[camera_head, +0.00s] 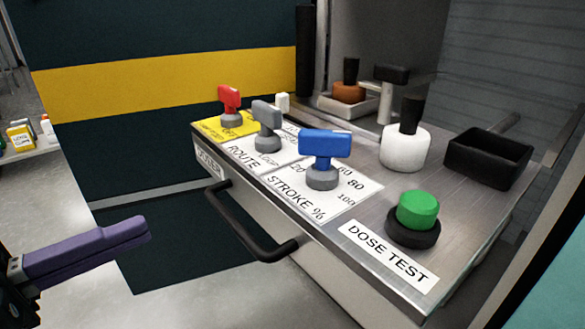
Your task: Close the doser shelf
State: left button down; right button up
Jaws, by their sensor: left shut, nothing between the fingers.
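The doser shelf (360,255) is a metal-topped shelf that sticks out of its dark bay toward me. Its black bar handle (243,228) is on the front face, below the labels. On its top stand a red knob (229,104), a grey knob (267,125), a blue knob (323,155) and a green dose test button (417,212). My left gripper (140,230) has purple fingers, shut and empty. It is at the lower left, apart from the handle and to its left. My right gripper is not in view.
A white container with a black top (405,143), a black open box (488,156) and a brown-filled tray (349,97) sit on the back of the shelf. A dark panel with a yellow stripe (170,75) stands behind at left. A side table with small bottles (22,138) is at far left.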

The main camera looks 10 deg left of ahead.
aim_at(258, 182)
pick_arm(q)
jog(key=b+x, duration=0.3)
jog(key=x, duration=0.9)
jog(key=shift+w+d, duration=0.15)
jog(key=shift+w+d, duration=0.1)
